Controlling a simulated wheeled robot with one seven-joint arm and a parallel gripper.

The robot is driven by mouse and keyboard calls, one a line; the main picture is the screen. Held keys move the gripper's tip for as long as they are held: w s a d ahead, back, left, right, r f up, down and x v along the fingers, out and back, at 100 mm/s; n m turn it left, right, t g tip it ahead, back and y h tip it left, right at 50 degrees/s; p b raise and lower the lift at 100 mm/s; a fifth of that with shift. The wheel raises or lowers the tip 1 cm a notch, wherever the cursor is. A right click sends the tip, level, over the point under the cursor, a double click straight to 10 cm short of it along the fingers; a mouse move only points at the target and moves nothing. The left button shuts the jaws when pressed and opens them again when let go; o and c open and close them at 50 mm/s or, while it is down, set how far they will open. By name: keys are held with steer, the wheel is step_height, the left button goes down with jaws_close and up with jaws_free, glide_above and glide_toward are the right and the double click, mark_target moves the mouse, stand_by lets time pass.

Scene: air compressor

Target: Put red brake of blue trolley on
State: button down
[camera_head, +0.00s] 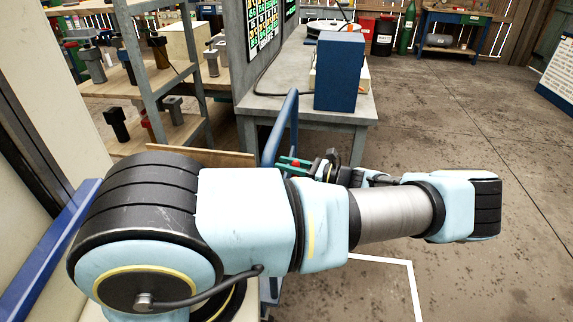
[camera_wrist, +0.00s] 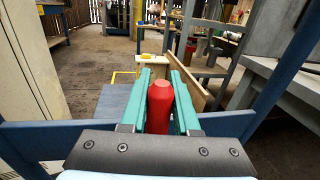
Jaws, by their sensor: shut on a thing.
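The red brake (camera_wrist: 160,106) is a thick, rounded red handle between the two teal fingers of my gripper (camera_wrist: 160,76) in the wrist view. My gripper is shut on it. In the head view my gripper (camera_head: 290,163) shows small beyond my arm, with a bit of red at its fingers. The blue trolley (camera_head: 281,130) shows there as a slanted blue bar, largely hidden by my arm. In the wrist view the trolley has a blue crossbar (camera_wrist: 40,140) and a flat blue-grey deck (camera_wrist: 115,104). The brake's lower part and mount are hidden.
A grey workbench (camera_head: 300,108) with a blue box (camera_head: 339,72) stands beyond the trolley. A shelf with tools (camera_head: 150,70) is at the left. A wooden board (camera_wrist: 188,80) stands right of my fingers. Floor on the right (camera_head: 480,130) is clear.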

steer(key=s+a+f+n+y+b, duration=0.1)
steer(key=s+f+n+b, duration=0.1)
steer(key=s+n+b, duration=0.4)
steer(key=shift+s+a+f+n+y+b, duration=0.3)
steer(key=shift+s+a+n+y+b, duration=0.1)
steer(key=shift+n+b, duration=1.2)
steer(key=c, duration=0.7)
jaws_free()
steer(key=shift+o, duration=0.2)
steer(key=b+v, duration=0.3)
steer(key=v, duration=0.8)
steer(key=shift+w, duration=0.1)
